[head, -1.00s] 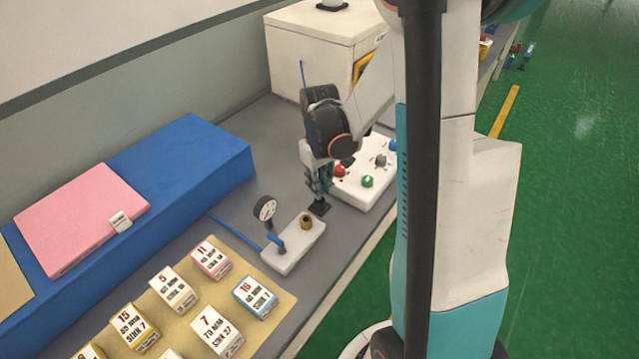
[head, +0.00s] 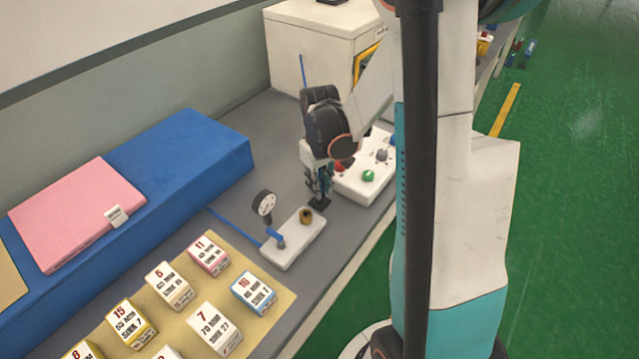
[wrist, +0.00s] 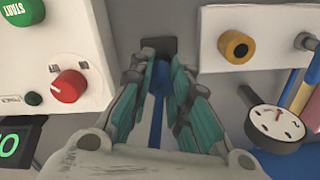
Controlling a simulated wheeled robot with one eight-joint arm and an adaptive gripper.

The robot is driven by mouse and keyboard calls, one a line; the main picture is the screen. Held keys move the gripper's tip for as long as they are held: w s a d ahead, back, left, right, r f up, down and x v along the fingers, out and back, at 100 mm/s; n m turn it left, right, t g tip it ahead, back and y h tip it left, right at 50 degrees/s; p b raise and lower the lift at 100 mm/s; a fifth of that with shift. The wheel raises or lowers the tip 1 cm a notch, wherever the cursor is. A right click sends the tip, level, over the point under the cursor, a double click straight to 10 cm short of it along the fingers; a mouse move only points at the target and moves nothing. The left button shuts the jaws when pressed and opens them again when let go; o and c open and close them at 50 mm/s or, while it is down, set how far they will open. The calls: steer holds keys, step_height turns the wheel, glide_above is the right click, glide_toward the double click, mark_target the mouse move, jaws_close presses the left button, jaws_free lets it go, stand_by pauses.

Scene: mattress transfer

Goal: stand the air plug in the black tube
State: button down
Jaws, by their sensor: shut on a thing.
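My gripper (wrist: 160,88) is shut on the blue air plug (wrist: 160,76), which sits between the teal-padded fingers in the wrist view. A blue hose (wrist: 156,126) trails from it toward my wrist. The plug's tip points at the black tube (wrist: 158,46), which shows as a dark square piece just beyond the fingertips. In the head view, my gripper (head: 319,190) points down, right above the black tube's square foot (head: 320,204) on the grey bench. The fingers hide the tube's mouth, so I cannot tell whether the plug's tip is inside it.
A white block with a gauge (head: 265,203) and a brass-coloured port (head: 306,216) stands close on the near side. A white control box with a red knob (wrist: 68,86) is close on the other side. Labelled boxes and a blue mattress (head: 200,150) lie to the left.

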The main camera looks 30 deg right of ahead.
steer(key=shift+f+b, duration=0.45)
steer(key=shift+f, duration=0.2)
steer(key=c, duration=1.4)
jaws_free()
steer(key=shift+c, duration=0.2)
steer(key=shift+r, duration=0.2)
step_height(320, 180, up, 12)
steer(key=shift+f, duration=0.1)
